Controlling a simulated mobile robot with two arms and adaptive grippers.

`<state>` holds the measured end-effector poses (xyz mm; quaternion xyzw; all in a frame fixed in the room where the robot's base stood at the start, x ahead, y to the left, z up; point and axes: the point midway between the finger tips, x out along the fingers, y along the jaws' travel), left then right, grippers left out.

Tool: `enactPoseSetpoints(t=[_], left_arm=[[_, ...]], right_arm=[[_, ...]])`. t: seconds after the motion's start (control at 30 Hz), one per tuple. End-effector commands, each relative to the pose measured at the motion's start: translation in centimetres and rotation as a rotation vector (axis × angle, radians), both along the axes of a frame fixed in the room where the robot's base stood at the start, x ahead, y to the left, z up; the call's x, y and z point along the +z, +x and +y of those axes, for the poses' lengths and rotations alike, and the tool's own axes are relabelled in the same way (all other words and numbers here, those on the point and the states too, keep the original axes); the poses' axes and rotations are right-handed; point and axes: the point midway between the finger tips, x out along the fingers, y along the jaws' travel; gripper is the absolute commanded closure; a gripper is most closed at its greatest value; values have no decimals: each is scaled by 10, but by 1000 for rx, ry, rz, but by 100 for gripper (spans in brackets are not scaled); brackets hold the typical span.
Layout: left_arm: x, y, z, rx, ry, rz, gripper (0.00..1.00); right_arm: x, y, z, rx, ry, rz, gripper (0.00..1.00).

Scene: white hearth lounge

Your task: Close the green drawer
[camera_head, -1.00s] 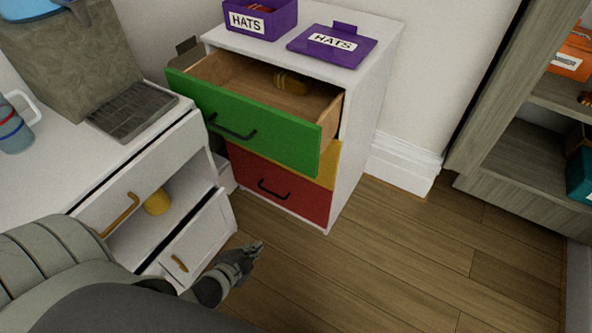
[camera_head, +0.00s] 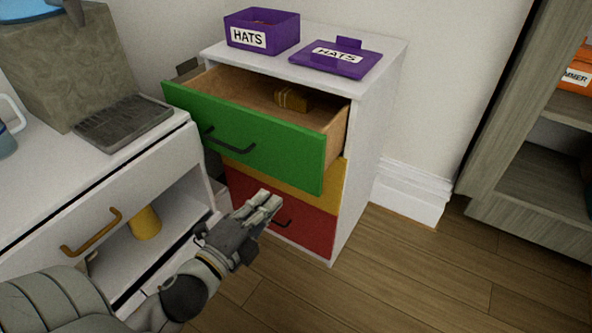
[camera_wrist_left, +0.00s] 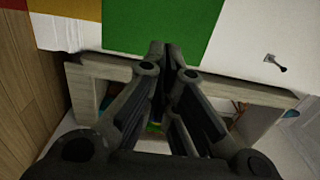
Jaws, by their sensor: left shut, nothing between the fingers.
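The green drawer (camera_head: 255,139) is the top drawer of a small white dresser (camera_head: 372,110). It stands pulled out, with a dark handle on its front and a yellowish-brown item (camera_head: 293,98) inside. My left gripper (camera_head: 270,203) is shut and empty. In the head view it appears below the green front and overlaps the red drawer (camera_head: 308,228); it does not appear to touch the green drawer. The green front also shows in the left wrist view (camera_wrist_left: 165,25), beyond the shut fingers (camera_wrist_left: 172,70). My right gripper is not in view.
A purple HATS box (camera_head: 262,32) and its lid (camera_head: 342,57) lie on the dresser. A yellow drawer (camera_head: 335,181) sits under the green one. A white cabinet (camera_head: 90,215) with a yellow cup (camera_head: 145,222) stands at left. Wood floor (camera_head: 420,275) is clear at right.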

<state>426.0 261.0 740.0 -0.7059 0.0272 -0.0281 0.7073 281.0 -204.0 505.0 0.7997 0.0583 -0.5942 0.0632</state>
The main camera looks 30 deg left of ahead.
Motion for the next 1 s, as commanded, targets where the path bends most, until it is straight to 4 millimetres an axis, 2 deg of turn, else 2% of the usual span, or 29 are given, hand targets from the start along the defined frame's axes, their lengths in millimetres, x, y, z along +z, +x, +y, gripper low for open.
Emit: enactPoseSetpoints(t=[0.7,1.0], left_arm=[[0,93,-7,0,-1,-1,100],[-1,114,-9,0,-2,2,100]], right_arm=[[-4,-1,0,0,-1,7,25],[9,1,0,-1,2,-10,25]])
